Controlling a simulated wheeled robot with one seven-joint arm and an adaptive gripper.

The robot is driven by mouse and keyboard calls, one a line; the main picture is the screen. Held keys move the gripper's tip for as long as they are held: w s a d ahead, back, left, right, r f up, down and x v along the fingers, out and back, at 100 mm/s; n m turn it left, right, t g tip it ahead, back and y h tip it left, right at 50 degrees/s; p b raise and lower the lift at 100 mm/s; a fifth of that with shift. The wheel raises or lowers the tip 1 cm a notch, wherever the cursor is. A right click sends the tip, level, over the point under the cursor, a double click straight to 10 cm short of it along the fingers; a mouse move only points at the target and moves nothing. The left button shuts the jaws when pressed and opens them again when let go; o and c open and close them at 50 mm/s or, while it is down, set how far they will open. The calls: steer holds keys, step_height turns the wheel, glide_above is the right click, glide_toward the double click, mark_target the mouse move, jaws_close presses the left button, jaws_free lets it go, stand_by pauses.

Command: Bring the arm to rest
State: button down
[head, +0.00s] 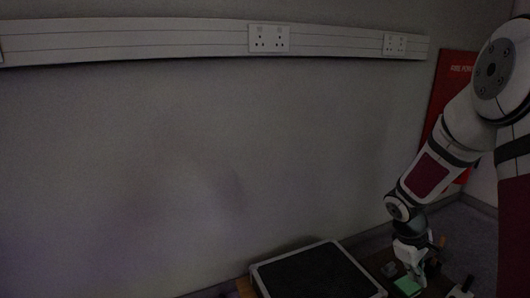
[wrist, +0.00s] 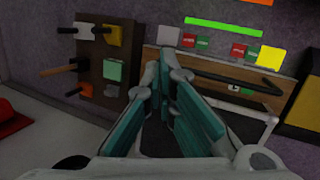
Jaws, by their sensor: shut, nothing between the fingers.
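My arm comes in from the right of the head view and bends downward. My gripper (head: 418,270) is at its lower end, low at the right, above a dark board with small parts. In the wrist view my gripper (wrist: 168,75) shows its teal finger pads close up. It is shut and holds nothing. The fingers hide part of the dark surface behind them.
A dark case with a pale rim (head: 318,243) stands left of my gripper. A brown board (wrist: 105,68) carries pegs and coloured blocks. A wooden strip (wrist: 245,75) holds a dark handle-like bar. Sockets (head: 268,38) line the wall trunking. A red panel (head: 452,80) stands behind my arm.

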steer(key=s+a+r+m, duration=0.2)
steer(key=s+a+r, duration=0.35)
steer(key=r, duration=0.25)
steer(key=s+a+r+m, duration=0.2)
steer(key=s+a+r, duration=0.3)
steer(key=r, duration=0.4)
steer(key=s+a+r+m+y, duration=0.1)
steer(key=s+a+r+y, duration=0.1)
steer(key=s+a, duration=0.6)
steer(key=s+a+r+m+y, duration=0.15)
steer(key=s+a, duration=0.25)
steer(key=s, duration=0.9)
step_height(320, 180, up, 36)
steer(key=n+t+p, duration=0.1)
steer(key=t+p, duration=0.3)
steer(key=p, duration=3)
steer(key=shift+w+r+t+y, duration=0.15)
steer(key=shift+w+t+y, duration=0.15)
steer(key=shift+t+y, duration=0.15)
